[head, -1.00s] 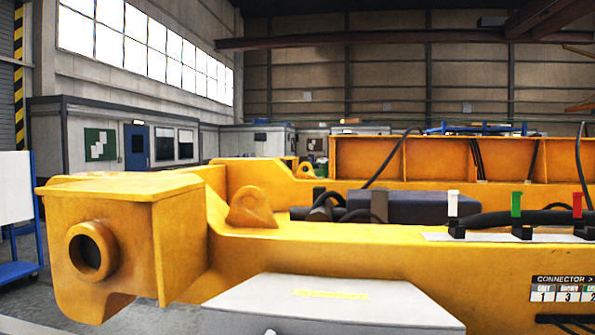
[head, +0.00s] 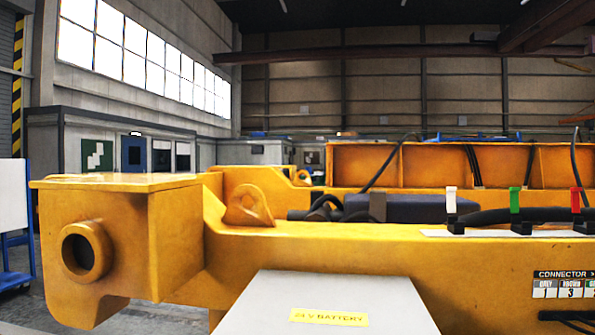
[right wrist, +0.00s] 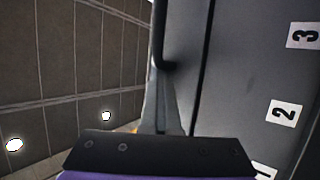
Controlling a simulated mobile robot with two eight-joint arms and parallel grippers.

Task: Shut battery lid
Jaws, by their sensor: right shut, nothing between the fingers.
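The battery lid (head: 325,290) is a pale grey panel with a yellow "24 V BATTERY" label (head: 328,317). It is at the bottom middle of the head view, in front of the yellow casting, and its lower part is cut off by the frame. Its hinge and the box under it are not visible. My right gripper (right wrist: 158,155) shows in the right wrist view as a black bar with a purple part below, shut and empty. A grey panel (right wrist: 235,80) with number tags 1, 2 and 3 is beyond it. Neither gripper shows in the head view.
The long yellow casting (head: 360,245) spans the head view, with a boxy end (head: 120,235) at left. White, green and red clips (head: 515,200) hold a black cable on it. A connector chart (head: 565,285) is at right. A blue cart (head: 15,255) stands far left.

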